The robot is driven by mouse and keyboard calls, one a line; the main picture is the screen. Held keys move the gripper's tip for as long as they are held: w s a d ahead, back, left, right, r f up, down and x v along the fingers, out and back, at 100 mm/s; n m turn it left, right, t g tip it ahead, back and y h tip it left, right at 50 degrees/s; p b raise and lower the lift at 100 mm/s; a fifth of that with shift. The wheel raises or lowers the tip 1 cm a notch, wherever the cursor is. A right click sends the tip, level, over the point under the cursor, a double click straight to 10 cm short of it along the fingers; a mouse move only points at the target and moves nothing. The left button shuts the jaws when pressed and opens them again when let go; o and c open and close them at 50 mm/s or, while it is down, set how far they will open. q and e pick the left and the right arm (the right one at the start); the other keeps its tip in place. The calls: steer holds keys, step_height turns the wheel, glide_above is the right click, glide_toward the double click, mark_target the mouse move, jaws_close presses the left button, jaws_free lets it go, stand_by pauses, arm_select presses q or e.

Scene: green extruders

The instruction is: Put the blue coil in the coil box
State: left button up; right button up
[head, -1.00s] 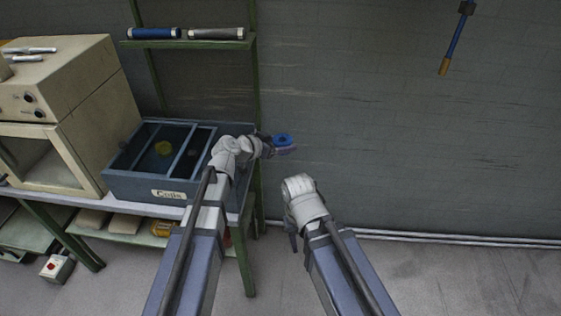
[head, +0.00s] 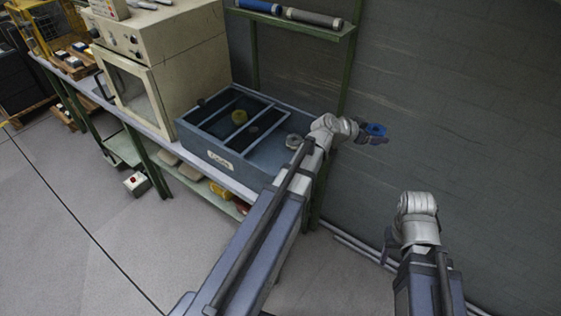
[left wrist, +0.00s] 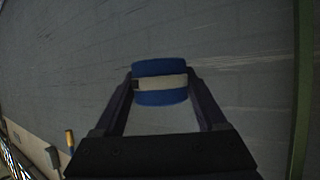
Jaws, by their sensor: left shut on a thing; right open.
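The blue coil (head: 376,130) is in my left gripper (head: 372,136), held in the air in front of the wall, right of the shelf. In the left wrist view the coil (left wrist: 160,72) is blue with a pale middle band, and the gripper (left wrist: 160,88) has one finger on each side of it. The coil box (head: 222,165) is a blue-grey divided box labelled "Coils" on the workbench, left of my left gripper. My right gripper (head: 388,245) is low at the right, open and empty.
A beige oven (head: 165,75) stands directly left of the box. A green shelf (head: 300,22) with a blue roll (head: 259,6) and a grey roll (head: 314,18) is above and behind it. Open floor (head: 80,220) lies at the left.

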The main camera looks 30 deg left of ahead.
arm_select(q)
steer(key=a+n+t+y, duration=0.1)
steer(key=a+n+y, duration=0.1)
steer(key=a, duration=0.9)
steer(key=n+y+b, duration=0.3)
steer(key=y+b, duration=0.1)
steer(key=b, duration=0.3)
glide_above(299, 141)
steer(key=shift+t, duration=0.4)
step_height(299, 141, down, 7)
steer(key=shift+f, duration=0.1)
steer(key=shift+s, duration=0.1)
step_height(299, 141, down, 4)
steer(key=b, duration=0.3)
steer(key=shift+b, duration=0.4)
steer(key=shift+f+b, duration=0.35)
steer(key=shift+b, duration=0.15)
steer(key=o, duration=1.4)
